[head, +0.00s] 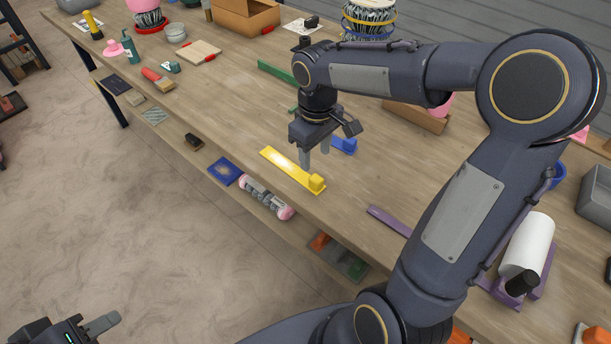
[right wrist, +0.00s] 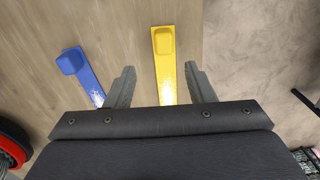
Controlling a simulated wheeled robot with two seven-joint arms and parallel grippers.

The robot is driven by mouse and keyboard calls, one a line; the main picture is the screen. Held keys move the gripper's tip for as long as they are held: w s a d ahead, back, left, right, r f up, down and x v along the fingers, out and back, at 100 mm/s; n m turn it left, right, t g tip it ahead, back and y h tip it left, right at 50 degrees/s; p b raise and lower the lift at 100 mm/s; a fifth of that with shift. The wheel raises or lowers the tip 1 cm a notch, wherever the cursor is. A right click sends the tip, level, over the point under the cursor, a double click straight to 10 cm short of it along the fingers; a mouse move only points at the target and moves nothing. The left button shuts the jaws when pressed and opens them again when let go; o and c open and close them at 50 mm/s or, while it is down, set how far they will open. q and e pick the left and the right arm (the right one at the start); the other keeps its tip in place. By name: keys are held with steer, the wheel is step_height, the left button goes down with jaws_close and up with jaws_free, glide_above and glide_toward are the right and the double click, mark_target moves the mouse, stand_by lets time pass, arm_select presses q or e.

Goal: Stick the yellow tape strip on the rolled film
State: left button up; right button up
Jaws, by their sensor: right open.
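The yellow tape strip (head: 284,165) lies flat near the table's front edge, with a raised yellow block at its right end. In the right wrist view the strip (right wrist: 164,75) runs between my two open fingers. My right gripper (head: 315,160) is open and points down just above the strip, near its block; I see no grip on it. A white roll (head: 528,246) with a black end lies on a purple stand at the right, partly behind my right arm; I cannot tell whether it is the rolled film. My left gripper (head: 100,323) is at the bottom left, cut off by the frame.
A blue strip (head: 343,145) lies just behind the yellow one and also shows in the right wrist view (right wrist: 85,75). A green strip (head: 276,71) lies farther back. A pink-ended cylinder (head: 266,196) is on the lower shelf. Table room left of the yellow strip is clear.

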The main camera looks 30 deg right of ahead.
mark_target(312, 175)
steer(key=f, duration=0.7)
steer(key=shift+a+f+p, duration=0.25)
steer(key=shift+a+p, duration=0.05)
steer(key=shift+a, duration=0.05)
steer(key=c, duration=1.1)
steer(key=shift+o, duration=0.2)
steer(key=shift+r, duration=0.1)
